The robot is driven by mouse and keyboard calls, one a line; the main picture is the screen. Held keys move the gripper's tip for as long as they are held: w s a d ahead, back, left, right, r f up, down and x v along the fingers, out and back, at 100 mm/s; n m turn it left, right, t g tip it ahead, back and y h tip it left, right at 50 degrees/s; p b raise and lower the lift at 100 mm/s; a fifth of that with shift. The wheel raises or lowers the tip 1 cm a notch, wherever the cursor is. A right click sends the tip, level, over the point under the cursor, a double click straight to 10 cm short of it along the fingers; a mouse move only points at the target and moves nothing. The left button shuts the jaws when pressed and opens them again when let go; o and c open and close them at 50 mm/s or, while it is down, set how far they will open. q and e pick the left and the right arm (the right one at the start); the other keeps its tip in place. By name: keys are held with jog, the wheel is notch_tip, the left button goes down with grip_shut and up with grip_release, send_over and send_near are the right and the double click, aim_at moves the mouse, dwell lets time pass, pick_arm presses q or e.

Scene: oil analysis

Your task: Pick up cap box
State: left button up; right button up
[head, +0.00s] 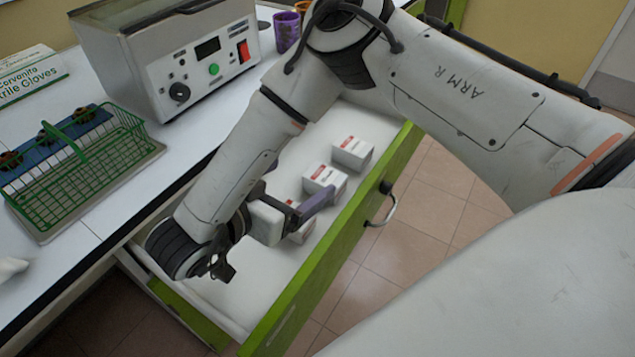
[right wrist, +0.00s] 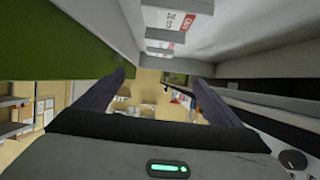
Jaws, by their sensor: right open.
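Three small white boxes with red-marked labels, which look like the cap boxes, stand in a row in the open drawer (head: 225,300). The far box (head: 352,153) and the middle box (head: 324,177) show clearly; the near box (head: 300,232) is partly hidden behind my right gripper (head: 301,187). My right gripper is open and low over the drawer, its purple-grey finger close to the near and middle boxes. I cannot tell whether it touches them. In the right wrist view, nothing is between the fingers (right wrist: 160,82), and white boxes (right wrist: 178,20) show at the top.
The drawer has a green front (head: 330,260) with a metal handle. On the white counter stand a green wire basket (head: 85,155), a grey machine (head: 185,60), a glove box (head: 30,75) and purple and orange cups (head: 287,30). Tiled floor lies right of the drawer.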

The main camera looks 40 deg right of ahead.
aim_at(322, 179)
notch_tip(322, 179, down, 4)
jog(key=b, duration=0.3)
jog(key=shift+s, duration=0.1)
jog(key=shift+f+b, duration=0.35)
jog(key=shift+f, duration=0.05)
jog(key=shift+d+f, duration=0.15)
jog(key=shift+d, duration=0.05)
jog(key=x, duration=0.5)
jog(key=shift+b, duration=0.35)
jog(key=x, duration=0.2)
jog(key=b+x, duration=0.1)
jog(key=x, duration=0.1)
jog(key=shift+w+f, duration=0.1)
jog(key=shift+w, duration=0.2)
jog(key=shift+w+d, duration=0.15)
jog(key=shift+d, duration=0.15)
jog(key=shift+c, duration=0.4)
jog(key=c, duration=1.1)
